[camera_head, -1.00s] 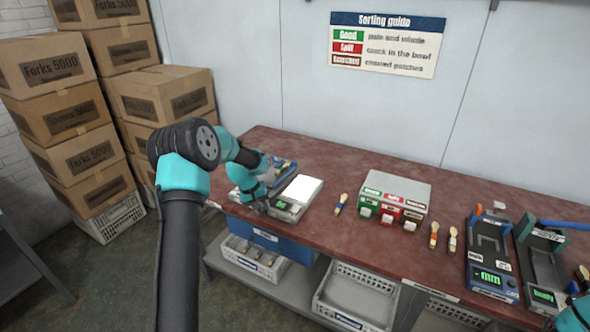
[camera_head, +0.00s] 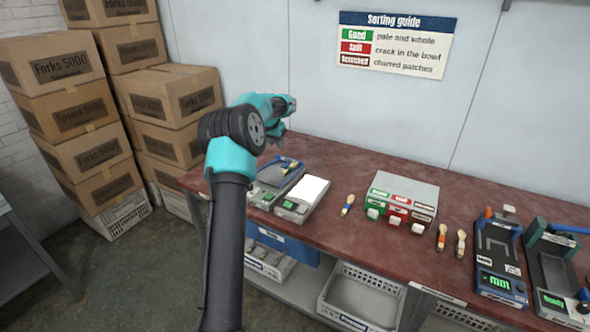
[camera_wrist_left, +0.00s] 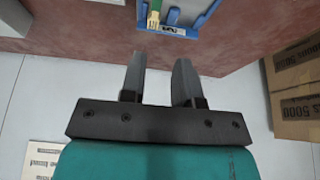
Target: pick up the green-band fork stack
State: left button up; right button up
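The green-band fork stack (camera_wrist_left: 154,17) shows at the top of the left wrist view as a pale wooden piece with a green band, at the blue-edged tray (camera_wrist_left: 205,18). In the head view a small pale stack (camera_head: 291,166) lies at the back of the left-hand device; its band is too small to read. My left gripper (camera_head: 275,139) is above the table's back left, near the wall and apart from the stack. In the left wrist view its two fingers (camera_wrist_left: 160,62) are spread with nothing between them. My right gripper is not in view.
A white-topped device (camera_head: 302,199) stands beside the tray. A blue-band stack (camera_head: 348,204), a sorting box (camera_head: 405,193), two more stacks (camera_head: 441,237) and presses (camera_head: 499,258) lie rightward. Cartons (camera_head: 70,125) stand left. Red table (camera_head: 335,165) is bare behind the devices.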

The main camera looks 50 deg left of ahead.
pick_arm(q)
send_over(286, 169)
jog(key=s, duration=0.2)
jog(key=f, duration=1.1)
jog(key=shift+w+d+f, duration=0.1)
jog(key=shift+w+f, duration=0.05)
jog(key=shift+w, duration=0.05)
jog(key=shift+s+d+x, duration=0.1)
jog(key=shift+d+x, duration=0.05)
jog(key=shift+x, duration=1.15)
jog(key=shift+s+d+x, duration=0.1)
jog(key=shift+d+x, duration=0.05)
jog(key=shift+x, duration=1.15)
jog(key=shift+f, duration=0.1)
grip_shut()
